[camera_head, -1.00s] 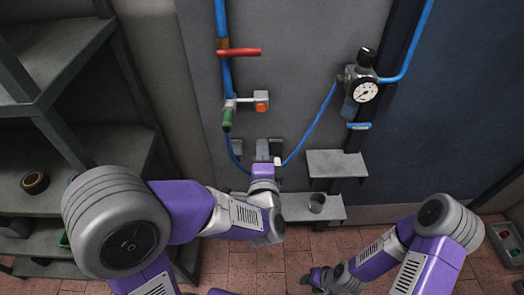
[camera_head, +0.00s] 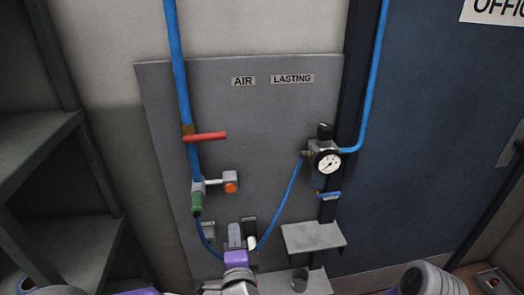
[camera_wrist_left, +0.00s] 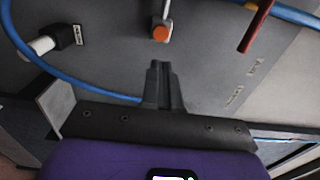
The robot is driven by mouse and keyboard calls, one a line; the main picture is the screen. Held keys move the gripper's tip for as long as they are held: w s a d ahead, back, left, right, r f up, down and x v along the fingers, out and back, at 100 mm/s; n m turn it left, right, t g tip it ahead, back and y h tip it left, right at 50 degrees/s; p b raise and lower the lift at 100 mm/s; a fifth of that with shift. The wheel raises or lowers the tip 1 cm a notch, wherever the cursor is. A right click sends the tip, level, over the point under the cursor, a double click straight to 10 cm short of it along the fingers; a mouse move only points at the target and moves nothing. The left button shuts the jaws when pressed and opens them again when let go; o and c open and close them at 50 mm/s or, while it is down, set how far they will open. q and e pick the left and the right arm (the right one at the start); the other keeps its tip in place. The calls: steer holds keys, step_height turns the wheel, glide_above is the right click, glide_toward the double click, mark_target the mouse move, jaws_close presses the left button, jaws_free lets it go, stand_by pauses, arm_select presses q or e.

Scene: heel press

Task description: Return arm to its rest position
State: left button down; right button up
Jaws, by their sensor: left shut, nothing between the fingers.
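My left gripper (camera_head: 235,233) is low in front of the grey wall panel (camera_head: 262,105), its purple wrist just below. In the left wrist view its fingers (camera_wrist_left: 161,72) are together and point at the panel, with nothing between them. A valve with an orange button (camera_head: 230,187) sits above the gripper and apart from it; it also shows beyond the fingertips in the left wrist view (camera_wrist_left: 160,32). My right gripper is out of view; only a grey joint of my right arm shows at the bottom right.
A blue hose (camera_head: 276,222) loops low on the panel near my left gripper. A red lever (camera_head: 205,136) and a pressure gauge (camera_head: 327,162) stick out. Metal shelving (camera_head: 40,140) stands left.

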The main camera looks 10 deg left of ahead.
arm_select(q)
step_height(320, 180, down, 25)
steer(key=n+g+h+p, duration=0.2)
steer(key=n+g+h, duration=0.3)
steer(key=n+g, duration=0.25)
steer(key=s+d+f+n+g+h, duration=0.2)
steer(key=s+f+n+g, duration=0.7)
steer(key=s+f, duration=0.6)
steer(key=s+n+h, duration=0.1)
steer(key=s, duration=0.1)
steer(key=shift+s+h+p, duration=0.35)
steer(key=shift+s+h, duration=0.05)
